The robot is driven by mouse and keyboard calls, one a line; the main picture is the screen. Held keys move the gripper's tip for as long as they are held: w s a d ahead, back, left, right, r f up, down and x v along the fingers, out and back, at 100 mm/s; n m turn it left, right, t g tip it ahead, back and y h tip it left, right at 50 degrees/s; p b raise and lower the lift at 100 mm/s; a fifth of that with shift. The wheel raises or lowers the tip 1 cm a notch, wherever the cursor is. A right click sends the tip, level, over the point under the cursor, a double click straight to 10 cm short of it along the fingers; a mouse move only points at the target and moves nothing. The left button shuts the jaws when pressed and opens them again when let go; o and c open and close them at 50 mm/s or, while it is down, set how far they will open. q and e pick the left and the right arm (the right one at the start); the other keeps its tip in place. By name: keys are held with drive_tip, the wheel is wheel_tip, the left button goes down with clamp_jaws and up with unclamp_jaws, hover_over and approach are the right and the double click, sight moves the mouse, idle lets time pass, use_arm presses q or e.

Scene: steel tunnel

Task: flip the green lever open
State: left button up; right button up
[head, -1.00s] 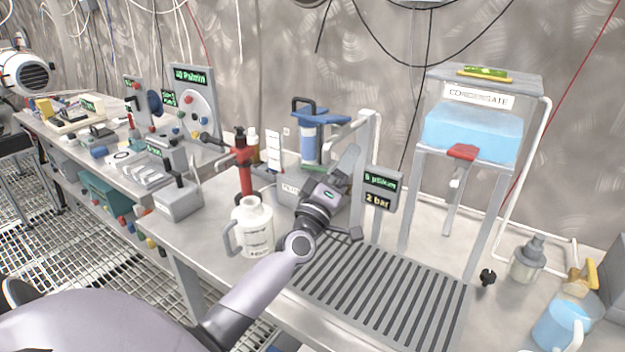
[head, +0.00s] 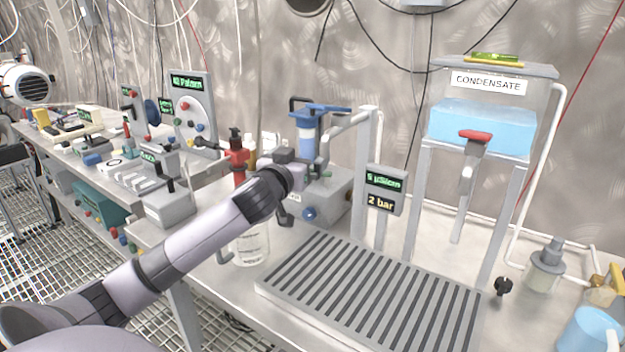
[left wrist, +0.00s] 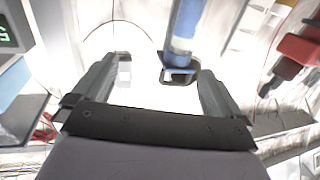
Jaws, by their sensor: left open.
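My left gripper (head: 318,165) is beside the grey box (head: 335,200) and just below the blue-topped filter (head: 306,138) in the head view, partly hidden by my own wrist. In the left wrist view my left gripper (left wrist: 160,80) is open, its two fingers spread apart. The filter's blue column (left wrist: 186,28) and a dark loop-shaped part (left wrist: 180,75) show between and beyond the fingers. I see nothing held. My right gripper is not in view.
A jug (head: 252,246) stands under my left forearm. A red pump-like fitting (head: 237,158) is to the left. A display post (head: 386,190) and a slatted drain tray (head: 375,300) are right of the gripper. The condensate tank (head: 482,128) has a red lever (head: 475,137).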

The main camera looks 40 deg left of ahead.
use_arm(q)
drive_tip(key=b, duration=0.2)
approach(312, 189)
wheel_tip(312, 189, up, 4)
drive_tip(key=w+a, duration=0.1)
drive_tip(key=w, duration=0.2)
drive_tip(key=shift+p+x, duration=0.4)
drive_tip(key=shift+x, duration=3.05)
drive_tip(key=shift+f, duration=0.1)
drive_tip(key=c, duration=1.2)
